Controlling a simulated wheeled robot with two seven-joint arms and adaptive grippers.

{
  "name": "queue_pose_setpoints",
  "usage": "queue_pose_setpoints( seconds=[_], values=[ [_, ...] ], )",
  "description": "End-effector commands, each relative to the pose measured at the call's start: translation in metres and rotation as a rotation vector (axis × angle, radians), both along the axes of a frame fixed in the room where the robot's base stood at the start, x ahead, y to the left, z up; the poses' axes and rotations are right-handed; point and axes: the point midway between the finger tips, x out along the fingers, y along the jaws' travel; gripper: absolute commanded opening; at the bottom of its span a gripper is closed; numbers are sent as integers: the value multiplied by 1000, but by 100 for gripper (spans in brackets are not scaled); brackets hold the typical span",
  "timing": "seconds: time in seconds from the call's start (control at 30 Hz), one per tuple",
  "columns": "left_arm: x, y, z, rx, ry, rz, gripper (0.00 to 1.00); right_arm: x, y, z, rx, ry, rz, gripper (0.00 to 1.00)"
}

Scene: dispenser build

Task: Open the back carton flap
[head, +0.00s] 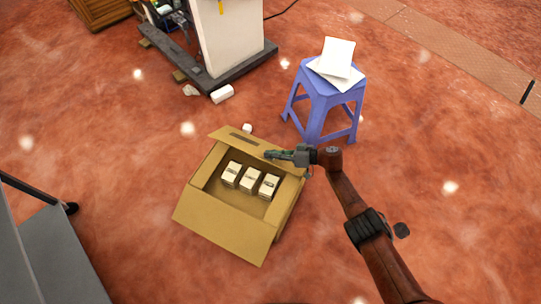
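The brown cardboard carton (289,207) stands on the floor, with its top largely uncovered. Its back flap (237,138) extends along the far edge, with a dark slot or mark on it. Its front flap (225,228) is folded outward at the near side. Three small pale boxes (250,180) stand in a row inside. My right gripper (268,155) reaches in from the right, with its fingertips over the back flap's right half. It hides part of that flap. Contact is unclear, and the finger gap is too small to judge. My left gripper is out of view.
A blue stool (322,105) with white sheets (337,60) on it stands behind the carton to the right. A white machine (230,40) on a dark base is at the back. A small white block (222,94) lies before it. Open red floor surrounds the carton.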

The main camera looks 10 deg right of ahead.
Motion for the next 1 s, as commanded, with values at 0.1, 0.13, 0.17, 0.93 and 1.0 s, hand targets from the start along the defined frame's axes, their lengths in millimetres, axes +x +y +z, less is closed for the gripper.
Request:
queue_pose_setpoints(
  seconds=[0.1, 0.13, 0.17, 0.93, 1.0],
  values=[
    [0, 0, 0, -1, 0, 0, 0, 5, -4, 2, -5, -7, -12, 0],
    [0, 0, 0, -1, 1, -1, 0, 5, -4, 2, -5, -7, -12, 0],
    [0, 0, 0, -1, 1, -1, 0, 5, -4, 2, -5, -7, -12, 0],
    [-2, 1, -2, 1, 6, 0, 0, -1, -8, 2, -2, -4, -4, 21],
    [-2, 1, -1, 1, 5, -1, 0, -3, -15, 5, -3, -5, -6, 21]
  ],
)
